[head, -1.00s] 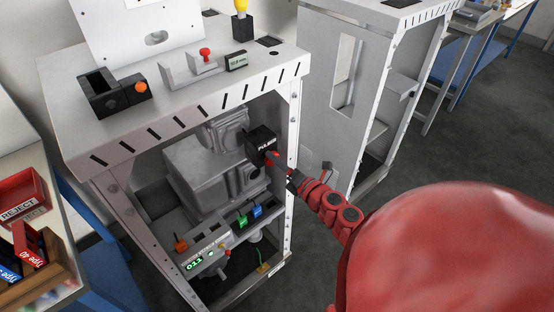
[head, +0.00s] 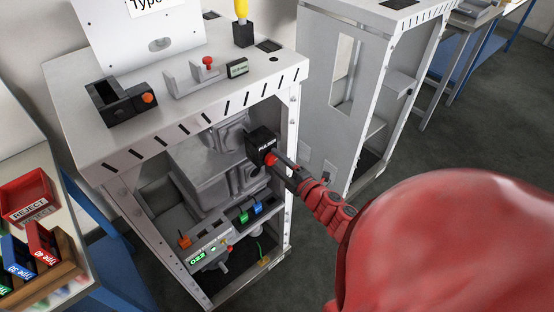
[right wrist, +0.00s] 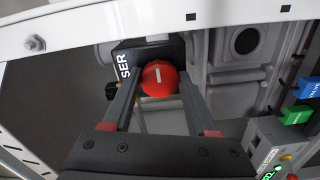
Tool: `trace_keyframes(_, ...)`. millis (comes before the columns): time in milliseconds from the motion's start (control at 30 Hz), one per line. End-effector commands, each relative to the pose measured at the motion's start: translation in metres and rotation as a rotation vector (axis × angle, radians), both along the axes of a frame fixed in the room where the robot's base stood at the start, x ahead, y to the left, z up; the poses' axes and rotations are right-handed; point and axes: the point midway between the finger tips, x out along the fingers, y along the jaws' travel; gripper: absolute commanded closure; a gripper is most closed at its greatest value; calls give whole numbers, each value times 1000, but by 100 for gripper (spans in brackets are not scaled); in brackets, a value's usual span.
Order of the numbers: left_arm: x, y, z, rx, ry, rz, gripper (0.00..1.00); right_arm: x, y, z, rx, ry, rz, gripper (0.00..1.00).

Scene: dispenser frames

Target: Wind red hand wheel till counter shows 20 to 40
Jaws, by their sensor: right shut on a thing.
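The red hand wheel (head: 270,159) sits on the front of a black box (head: 259,141) with a white label, inside the upper part of the frame. In the right wrist view the wheel (right wrist: 159,78) is round, with a white bar mark standing close to upright. My right gripper (head: 276,162) is shut on the wheel, one finger on each side of it. The counter (head: 198,257) on the lower panel shows green digits that look like 022. In the right wrist view only part of it shows at the lower right edge. My left gripper is not in view.
A grey machine housing (head: 205,170) fills the frame behind the box. Green (head: 244,217) and blue (head: 258,208) valve tags sit below. The frame's white post (head: 294,140) stands close to my right arm. A red reject bin (head: 28,197) is at the left.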

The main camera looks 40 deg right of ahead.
Motion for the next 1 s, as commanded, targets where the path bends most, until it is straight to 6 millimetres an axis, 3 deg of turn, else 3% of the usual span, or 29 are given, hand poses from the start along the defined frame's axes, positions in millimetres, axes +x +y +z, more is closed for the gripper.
trace_keyframes(600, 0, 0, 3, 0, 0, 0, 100, 0, 0, -1, 41, 4, -1, 97)
trace_keyframes(633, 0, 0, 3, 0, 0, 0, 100, 0, -1, -1, 40, 4, -1, 38)
trace_keyframes(800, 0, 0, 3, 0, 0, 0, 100, 0, 0, -1, 40, 4, -1, 12)
trace_keyframes(1000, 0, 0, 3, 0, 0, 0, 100, 0, 0, -1, 40, 4, -1, 12)
